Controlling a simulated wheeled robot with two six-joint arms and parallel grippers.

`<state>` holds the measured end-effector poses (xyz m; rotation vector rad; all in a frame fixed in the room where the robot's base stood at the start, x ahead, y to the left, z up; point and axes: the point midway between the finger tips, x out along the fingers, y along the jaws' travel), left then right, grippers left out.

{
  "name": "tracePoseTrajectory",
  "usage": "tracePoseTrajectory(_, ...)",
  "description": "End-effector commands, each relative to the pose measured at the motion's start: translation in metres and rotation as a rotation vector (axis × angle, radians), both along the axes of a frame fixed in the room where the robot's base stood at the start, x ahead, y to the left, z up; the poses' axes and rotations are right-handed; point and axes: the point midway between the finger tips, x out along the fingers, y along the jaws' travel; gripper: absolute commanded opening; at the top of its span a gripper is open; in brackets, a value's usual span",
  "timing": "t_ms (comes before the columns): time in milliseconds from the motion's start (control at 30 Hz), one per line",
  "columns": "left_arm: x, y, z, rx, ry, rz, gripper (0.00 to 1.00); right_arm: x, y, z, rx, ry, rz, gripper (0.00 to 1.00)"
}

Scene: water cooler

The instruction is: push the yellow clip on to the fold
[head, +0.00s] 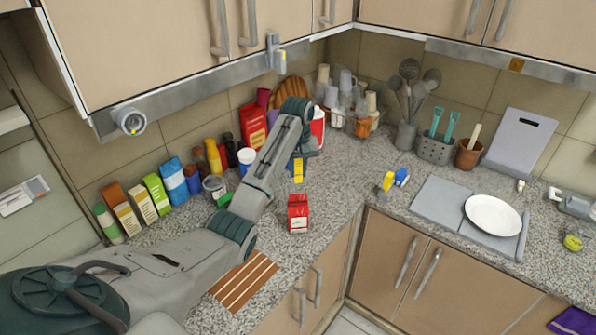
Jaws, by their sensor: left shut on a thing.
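My left arm reaches in from the lower left, and its gripper (299,162) points down over the counter near the back corner. It is shut on the yellow clip (298,173), which hangs just above and behind a small red packet (298,214). The packet stands upright on the counter, its top edge narrow like a fold. The clip appears apart from the packet's top. The fingertips are small here and partly hidden by the wrist. My right gripper is not in view.
Boxes, bottles and jars line the back wall at left. A white plate (493,215) sits on a grey mat (438,199). Counter around the packet is clear. Wall cupboards (160,42) overhang the back.

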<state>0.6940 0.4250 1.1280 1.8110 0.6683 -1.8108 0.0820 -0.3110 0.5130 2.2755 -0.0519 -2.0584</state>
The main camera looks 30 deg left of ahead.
Motion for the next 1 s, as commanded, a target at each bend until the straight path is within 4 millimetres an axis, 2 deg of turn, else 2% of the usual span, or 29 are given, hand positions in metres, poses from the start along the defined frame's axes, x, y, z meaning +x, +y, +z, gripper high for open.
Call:
tracePoseTrajectory(367,0.000,0.000,-0.007,-0.001,0.002,0.000,0.00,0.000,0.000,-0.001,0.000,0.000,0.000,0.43)
tracePoseTrajectory(800,0.000,0.000,-0.044,-0.001,0.002,0.000,0.00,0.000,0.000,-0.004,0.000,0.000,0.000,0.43)
tracePoseTrajectory(1000,0.000,0.000,-0.049,0.000,0.000,-0.001,0.00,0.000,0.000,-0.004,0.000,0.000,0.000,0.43)
